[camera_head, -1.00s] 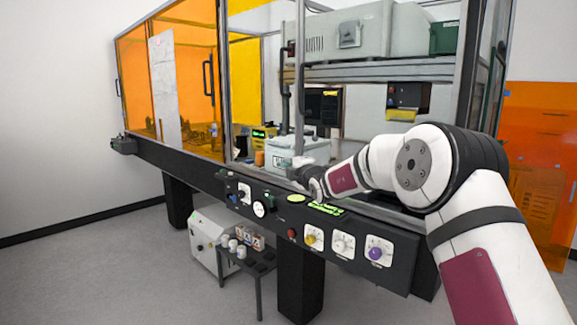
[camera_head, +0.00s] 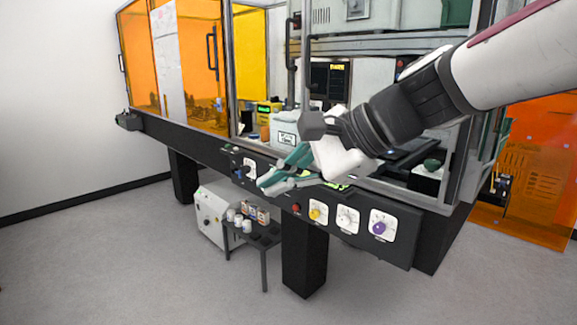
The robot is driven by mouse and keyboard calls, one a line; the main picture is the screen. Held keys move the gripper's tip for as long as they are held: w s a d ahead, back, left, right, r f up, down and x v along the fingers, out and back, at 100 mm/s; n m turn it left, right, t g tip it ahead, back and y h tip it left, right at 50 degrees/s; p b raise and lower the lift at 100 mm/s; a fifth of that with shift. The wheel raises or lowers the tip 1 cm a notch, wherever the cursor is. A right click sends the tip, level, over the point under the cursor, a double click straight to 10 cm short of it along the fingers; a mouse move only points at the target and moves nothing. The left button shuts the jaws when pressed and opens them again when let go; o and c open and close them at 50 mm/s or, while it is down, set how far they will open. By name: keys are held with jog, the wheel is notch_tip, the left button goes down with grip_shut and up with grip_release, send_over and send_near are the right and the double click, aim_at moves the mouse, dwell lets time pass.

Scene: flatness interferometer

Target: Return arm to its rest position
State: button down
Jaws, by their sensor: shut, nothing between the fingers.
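My gripper (camera_head: 266,186) has green fingers and hangs in front of the black control panel (camera_head: 379,245) of the interferometer bench. The fingers are shut with nothing between them. They point to the left and slightly down. My white and black arm reaches in from the upper right and hides part of the panel and of the enclosure opening behind it. I cannot tell whether the fingertips touch the panel; they appear in front of it.
The panel carries a red button (camera_head: 296,208), a yellow knob (camera_head: 316,213) and a purple knob (camera_head: 380,228). A small black table (camera_head: 263,244) with several cups stands below, beside a white cabinet (camera_head: 208,222). Orange panels (camera_head: 190,70) enclose the left. The floor (camera_head: 120,260) at front left is clear.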

jog(key=s+d+f+n+g+h, duration=0.1)
jog(key=s+d+f+n+h, duration=0.5)
jog(key=s+d, duration=0.5)
jog(key=s+d+f+n+g+h, duration=0.25)
jog(key=s+d+f+n, duration=0.55)
jog(key=s, duration=0.5)
notch_tip(320, 180, up, 15)
jog(key=d+m+t+h+p, duration=0.1)
jog(key=m+t+p, duration=0.1)
jog(key=p, duration=1.1)
jog(key=shift+s+d+t, duration=0.2)
jog(key=shift+d+t, duration=0.1)
jog(key=shift+t, duration=0.35)
jog(key=shift+r, duration=0.1)
